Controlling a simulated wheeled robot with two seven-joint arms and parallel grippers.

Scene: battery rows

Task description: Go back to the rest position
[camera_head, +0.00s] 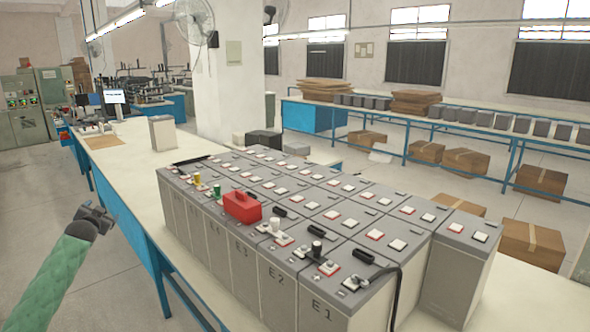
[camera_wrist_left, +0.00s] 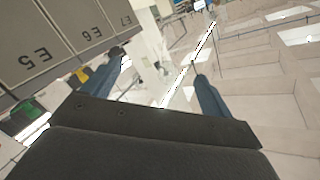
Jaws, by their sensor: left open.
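My left gripper (camera_head: 97,216) is at the left in the head view, over the floor and beside the table's left edge, apart from the batteries. It is open and empty. Its two fingers also show spread in the left wrist view (camera_wrist_left: 163,80). The rows of grey batteries (camera_head: 318,278) stand on the table, with labels such as E1, E2 and E3 on their front faces. Some labelled batteries show upside down in the left wrist view (camera_wrist_left: 50,40). My right gripper is not in either view.
A red box-shaped item (camera_head: 241,207) sits on the battery tops. A black cable (camera_head: 388,272) hangs at the front battery. A lone grey battery (camera_head: 162,133) stands farther back on the table (camera_head: 127,157). Cardboard boxes (camera_head: 531,245) lie on the floor at right. The floor at left is clear.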

